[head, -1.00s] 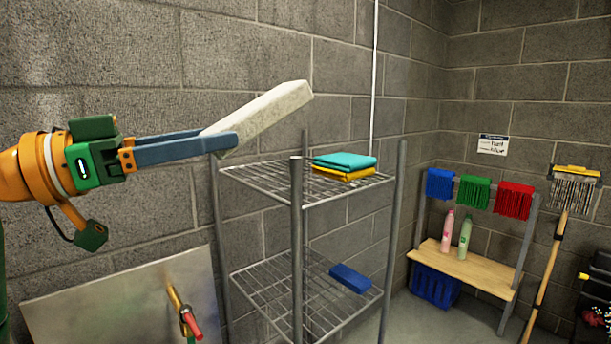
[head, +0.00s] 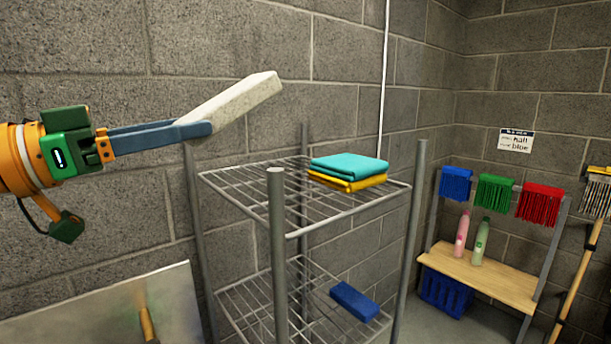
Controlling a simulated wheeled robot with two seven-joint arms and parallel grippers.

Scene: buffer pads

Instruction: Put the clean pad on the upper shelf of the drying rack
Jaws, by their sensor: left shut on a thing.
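My left gripper (head: 195,130) is shut on a pale, off-white pad (head: 235,104). It holds the pad tilted, with its far end raised to the right, in the air above the left part of the rack. The drying rack (head: 277,235) is a grey metal frame with wire shelves. Its upper shelf (head: 240,190) has bare wire on the left and middle. A folded teal cloth on a yellow one lies toward the back right of that shelf. The pad appears apart from the shelf. My right gripper is not in view.
The teal cloth (head: 350,166) and yellow cloth (head: 347,184) take up part of the upper shelf. A blue block (head: 353,300) lies on the lower shelf. Rack posts stand up past the upper shelf. A wooden bench (head: 480,276) with two bottles stands at right, below coloured mop heads.

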